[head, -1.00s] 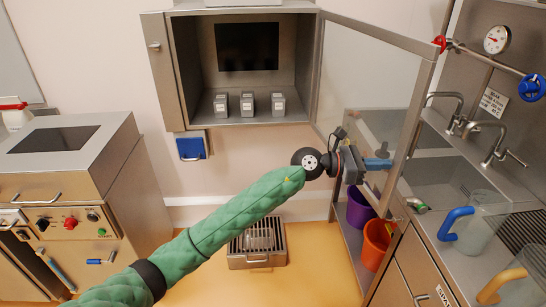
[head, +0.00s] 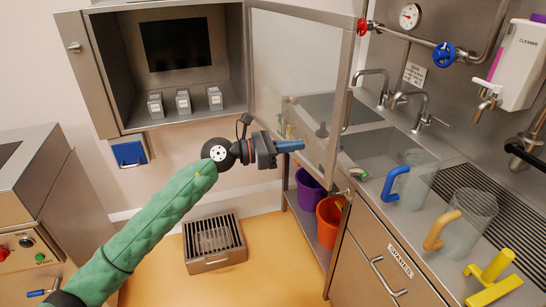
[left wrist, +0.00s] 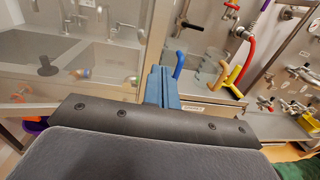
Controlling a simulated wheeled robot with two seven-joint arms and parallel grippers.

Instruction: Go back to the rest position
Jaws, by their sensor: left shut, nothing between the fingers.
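My left gripper (head: 290,146) is at the end of my green-sleeved arm, in the middle of the head view. Its blue fingers are together with nothing between them and point right. They overlap the lower part of the open clear cabinet door (head: 300,75); I cannot tell whether they touch it. In the left wrist view the shut blue fingers (left wrist: 162,88) stand in front of the door frame, with the sinks beyond. My right gripper is in neither view.
The cabinet (head: 90,80) holds three small grey containers (head: 183,101). Purple (head: 310,192) and orange (head: 330,222) buckets stand below the door. Jugs with blue (head: 396,184) and orange (head: 441,230) handles stand on the steel counter. A grated tray (head: 213,265) lies on the floor.

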